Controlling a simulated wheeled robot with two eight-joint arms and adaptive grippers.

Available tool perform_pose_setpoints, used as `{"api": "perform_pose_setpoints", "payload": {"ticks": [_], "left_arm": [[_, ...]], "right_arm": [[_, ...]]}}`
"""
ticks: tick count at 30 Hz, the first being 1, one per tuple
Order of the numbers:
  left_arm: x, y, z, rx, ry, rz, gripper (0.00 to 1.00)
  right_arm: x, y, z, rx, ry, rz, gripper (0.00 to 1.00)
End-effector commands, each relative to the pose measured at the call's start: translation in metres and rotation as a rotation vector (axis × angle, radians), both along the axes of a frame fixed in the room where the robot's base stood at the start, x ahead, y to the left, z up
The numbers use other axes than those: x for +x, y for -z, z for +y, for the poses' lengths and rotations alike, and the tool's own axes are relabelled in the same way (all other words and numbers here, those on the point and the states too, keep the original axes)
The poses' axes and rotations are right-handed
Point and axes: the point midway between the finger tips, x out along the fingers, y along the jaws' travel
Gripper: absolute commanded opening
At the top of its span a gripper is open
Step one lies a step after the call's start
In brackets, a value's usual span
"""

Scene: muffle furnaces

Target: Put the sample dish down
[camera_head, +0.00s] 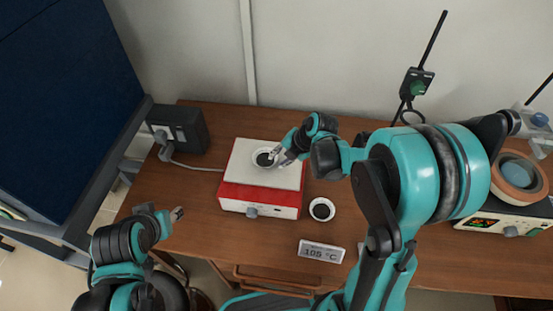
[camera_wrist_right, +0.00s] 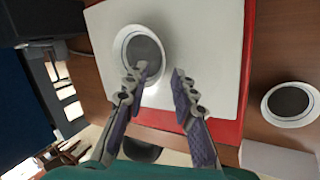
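A white round dish with dark contents (camera_head: 263,158) sits on the white top plate of a red-sided hot plate (camera_head: 284,176). In the right wrist view the same dish (camera_wrist_right: 143,48) looks flat and upright on the plate. My right gripper (camera_head: 279,156) is at the dish's right side. Its fingers (camera_wrist_right: 160,75) are apart, one overlapping the dish and the other just outside its rim; I cannot tell if either touches. A second similar dish (camera_head: 322,209) stands on the table right of the hot plate. My left gripper (camera_head: 178,214) is low at the left, its fingers unclear.
A dark box with a cable (camera_head: 181,128) stands behind left. A display reading 105 °C (camera_head: 322,251) lies near the front edge of the wooden table (camera_head: 210,239). A device with a round orange-rimmed bowl (camera_head: 517,173) is at the far right.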

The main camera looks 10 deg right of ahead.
Motion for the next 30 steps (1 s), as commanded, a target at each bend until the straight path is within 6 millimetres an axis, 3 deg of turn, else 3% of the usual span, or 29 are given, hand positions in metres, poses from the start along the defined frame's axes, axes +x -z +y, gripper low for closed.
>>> {"api": "perform_pose_setpoints", "payload": {"ticks": [3,9,19,23,30], "left_arm": [[0.0,-0.013,0.0,0.0,0.0,0.0,0.4],[0.0,-0.027,0.0,0.0,0.0,0.0,0.4],[0.0,-0.032,0.0,0.0,0.0,0.0,0.4],[0.0,-0.032,0.0,0.0,0.0,0.0,0.4],[0.0,-0.032,0.0,0.0,0.0,0.0,0.4]], "right_arm": [[-0.01,-0.029,-0.01,0.001,0.003,0.0,0.26],[-0.025,-0.064,-0.024,0.001,0.002,0.001,0.26],[-0.04,-0.09,-0.031,0.016,0.082,0.024,0.26],[-0.058,-0.103,-0.027,0.066,0.333,0.088,0.26],[-0.105,-0.128,-0.022,0.262,1.01,0.191,0.26]]}}
